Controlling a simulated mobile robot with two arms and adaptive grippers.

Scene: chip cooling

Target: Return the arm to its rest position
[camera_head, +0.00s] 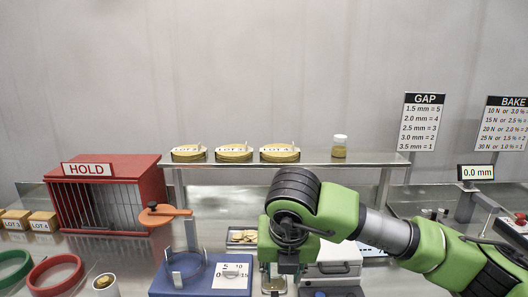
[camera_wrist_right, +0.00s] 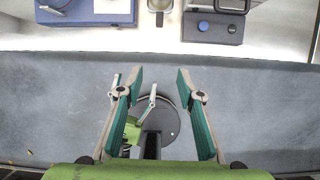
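My right arm (camera_head: 335,212) reaches in from the right in the head view, with its wrist bent down over the front of the bench. My right gripper (camera_wrist_right: 160,76) is open and empty in the right wrist view, its two teal-lined fingers well apart over the grey floor, short of the bench edge. In the head view its fingertips are not clearly visible. My left gripper (camera_wrist_right: 134,92) shows small and lower in the right wrist view, partly behind a right finger; its fingers look apart and empty. It is not in the head view.
A blue fixture (camera_head: 192,279) and a white-and-blue device (camera_head: 333,262) stand on the bench near my wrist. A red HOLD cage (camera_head: 118,170) and an orange paddle (camera_head: 163,215) are left. A shelf (camera_head: 350,159) carries chip stacks and a jar (camera_head: 339,147). A gauge display (camera_head: 476,172) is right.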

